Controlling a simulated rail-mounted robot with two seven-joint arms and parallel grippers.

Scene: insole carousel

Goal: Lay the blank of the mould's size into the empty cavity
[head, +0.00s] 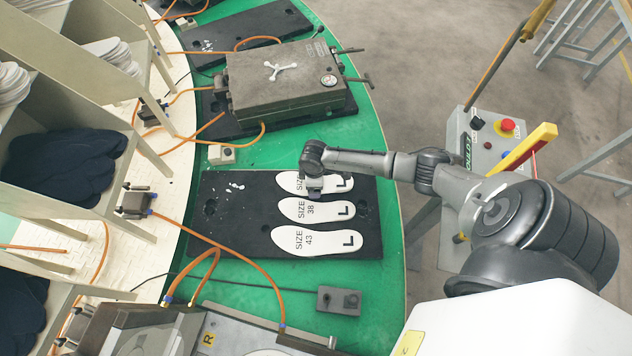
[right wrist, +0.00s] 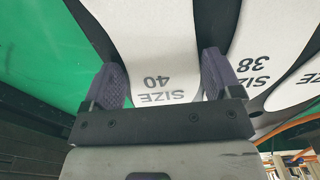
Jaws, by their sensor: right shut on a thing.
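Three white insole-shaped blanks show on a black plate (head: 230,225) in the head view. The nearest is the size 43 blank (head: 325,240), the middle one the size 38 blank (head: 335,210), both marked L. The farthest, the size 40 blank (head: 289,180), is partly covered by my right gripper (head: 313,188). In the right wrist view its purple fingers (right wrist: 160,78) are shut on the edges of the size 40 blank (right wrist: 165,45). I cannot tell whether it is clear of the plate. A metal mould (head: 185,330) is cut off at the bottom; its cavity cannot be made out. My left gripper is not in view.
A closed metal mould (head: 285,85) with a gauge stands behind the plate on the green carousel (head: 290,285). Orange hoses cross the left side. A small grey box (head: 338,300) lies in front. Shelves with stacked insoles stand left; a control box (head: 480,140) stands right.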

